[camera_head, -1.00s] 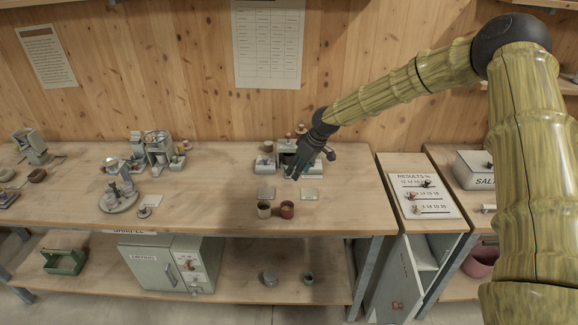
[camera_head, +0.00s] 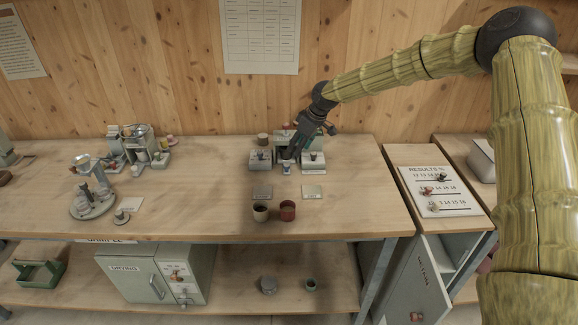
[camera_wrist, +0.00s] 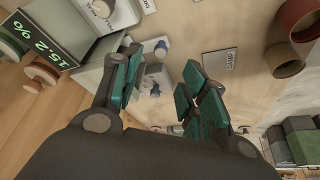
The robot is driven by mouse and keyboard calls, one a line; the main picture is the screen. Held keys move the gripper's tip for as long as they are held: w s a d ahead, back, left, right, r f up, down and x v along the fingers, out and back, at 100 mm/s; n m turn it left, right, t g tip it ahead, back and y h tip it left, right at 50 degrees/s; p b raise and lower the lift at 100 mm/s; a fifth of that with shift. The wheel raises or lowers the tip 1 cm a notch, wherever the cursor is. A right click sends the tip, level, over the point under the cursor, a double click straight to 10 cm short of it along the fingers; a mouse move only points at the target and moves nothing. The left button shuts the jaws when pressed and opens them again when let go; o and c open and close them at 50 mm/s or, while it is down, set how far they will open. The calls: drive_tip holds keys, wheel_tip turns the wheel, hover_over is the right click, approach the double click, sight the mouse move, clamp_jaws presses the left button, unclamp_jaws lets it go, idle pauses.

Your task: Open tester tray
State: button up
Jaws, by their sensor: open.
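The tester (camera_head: 287,140) stands at the back of the bench against the plank wall, with small units on both sides. In the wrist view its dark display (camera_wrist: 47,40) reads 15.2 % in green. The tray appears closed. My gripper (camera_head: 290,157) is open, its teal finger pads (camera_wrist: 160,88) on either side of the knob. I cannot tell whether they touch it.
A tan cup (camera_head: 260,213) and a red cup (camera_head: 287,211) stand in front of the tester, with two small plates (camera_head: 312,192) behind them. A results board (camera_head: 433,190) is to the right. Scales and a mill (camera_head: 92,195) are left.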

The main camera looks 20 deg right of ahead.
sight(288, 165)
drive_tip(key=shift+p+x, duration=1.85)
drive_tip(key=shift+x, duration=3.45)
drive_tip(key=shift+a, duration=0.15)
drive_tip(key=shift+r, duration=0.1)
clamp_jaws()
